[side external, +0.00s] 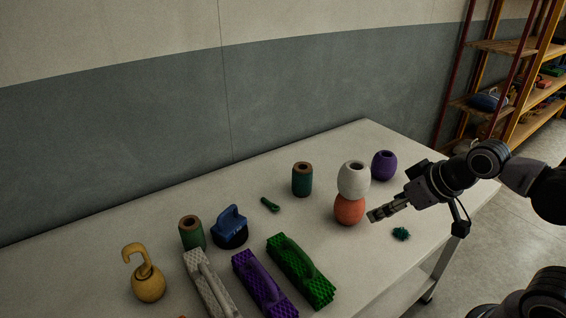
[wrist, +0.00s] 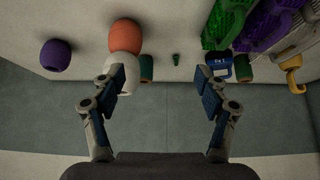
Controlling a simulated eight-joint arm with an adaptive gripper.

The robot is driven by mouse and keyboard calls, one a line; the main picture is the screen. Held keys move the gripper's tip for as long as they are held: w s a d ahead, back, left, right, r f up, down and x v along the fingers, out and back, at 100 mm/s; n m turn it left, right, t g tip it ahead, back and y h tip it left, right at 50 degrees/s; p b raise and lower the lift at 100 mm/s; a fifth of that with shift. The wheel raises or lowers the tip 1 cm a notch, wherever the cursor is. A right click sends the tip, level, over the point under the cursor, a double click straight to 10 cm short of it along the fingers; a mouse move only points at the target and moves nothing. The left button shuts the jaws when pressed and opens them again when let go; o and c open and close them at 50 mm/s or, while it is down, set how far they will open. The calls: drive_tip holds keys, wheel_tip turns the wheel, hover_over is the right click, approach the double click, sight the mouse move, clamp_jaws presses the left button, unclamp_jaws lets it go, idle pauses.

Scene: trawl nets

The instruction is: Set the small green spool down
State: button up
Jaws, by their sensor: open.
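Two dark green spools with brown ends stand upright on the table. One green spool (side external: 302,181) is at the back, left of the white float; it also shows partly covered in the wrist view (wrist: 147,68). The other green spool (side external: 192,235) stands beside the blue block-like tool; it also shows in the wrist view (wrist: 244,70). I cannot tell which is the small one. My gripper (side external: 374,215) is open and empty, low over the table just right of the orange float. In the wrist view its fingers (wrist: 168,88) are wide apart with nothing between them.
A purple float (side external: 384,165) stands behind. A teal clump (side external: 401,234) lies below my arm.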

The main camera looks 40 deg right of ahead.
drive_tip(key=shift+w, duration=0.1)
idle(0.3)
drive_tip(key=w+a+r+n+t, duration=0.1)
drive_tip(key=w+a+r+n, duration=0.1)
drive_tip(key=w+n, duration=0.35)
drive_tip(key=w+a+r+n+t, duration=0.1)
drive_tip(key=w+a+n, duration=0.1)
drive_tip(key=w+n, duration=0.35)
drive_tip(key=n+t+y, duration=0.3)
drive_tip(key=n+t, duration=0.2)
drive_tip(key=n, duration=2.2)
hover_over(195, 229)
wheel_tip(195, 229, down, 9)
drive_tip(key=f, duration=0.7)
drive_tip(key=shift+s, duration=0.35)
drive_tip(key=shift+w+f, duration=0.15)
drive_tip(key=shift+w, duration=0.5)
drive_tip(key=shift+x, duration=3.05)
